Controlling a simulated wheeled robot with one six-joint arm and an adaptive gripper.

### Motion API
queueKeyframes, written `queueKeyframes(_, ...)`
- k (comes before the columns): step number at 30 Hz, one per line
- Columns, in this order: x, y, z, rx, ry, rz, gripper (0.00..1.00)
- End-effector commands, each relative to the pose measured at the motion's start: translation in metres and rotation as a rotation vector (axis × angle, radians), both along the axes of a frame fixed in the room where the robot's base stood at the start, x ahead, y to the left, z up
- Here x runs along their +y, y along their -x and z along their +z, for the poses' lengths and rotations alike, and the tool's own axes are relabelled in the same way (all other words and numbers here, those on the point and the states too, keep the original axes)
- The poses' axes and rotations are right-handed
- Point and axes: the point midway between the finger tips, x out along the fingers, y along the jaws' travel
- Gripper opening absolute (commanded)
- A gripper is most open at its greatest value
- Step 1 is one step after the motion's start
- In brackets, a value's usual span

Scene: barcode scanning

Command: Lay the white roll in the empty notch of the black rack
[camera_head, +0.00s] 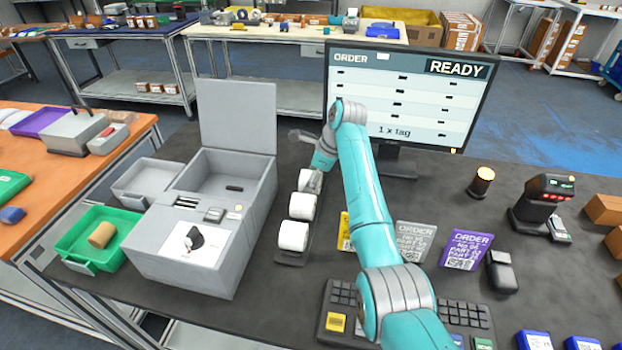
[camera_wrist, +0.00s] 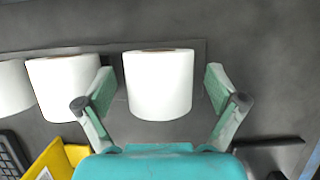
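Three white rolls stand in a row on the narrow black rack (camera_wrist: 112,65): the near roll (camera_head: 293,236), the middle roll (camera_head: 302,206) and the far roll (camera_head: 306,178). My gripper (camera_head: 315,178) is at the far roll, which it partly hides in the head view. In the wrist view my gripper (camera_wrist: 160,95) is open, with one finger on each side of the end roll (camera_wrist: 158,88) and visible gaps between roll and fingers. The rolls cover most of the rack, and I cannot make out an empty notch.
A grey printer (camera_head: 200,245) with its lid up stands left of the rack. A green tray (camera_head: 75,248) holds a brown core (camera_head: 102,235). A monitor (camera_head: 410,95) stands behind my arm. Order cards (camera_head: 415,240) and a keypad (camera_head: 465,313) lie to the right.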

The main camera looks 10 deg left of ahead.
Motion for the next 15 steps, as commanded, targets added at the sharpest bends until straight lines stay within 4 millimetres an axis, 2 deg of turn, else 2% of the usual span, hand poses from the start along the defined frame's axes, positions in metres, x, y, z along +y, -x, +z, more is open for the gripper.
queueKeyframes(9, -0.001, 0.000, 0.002, 0.000, 0.000, 0.000, 0.96)
queueKeyframes(15, -0.010, -0.001, 0.024, -0.003, -0.001, 0.000, 0.96)
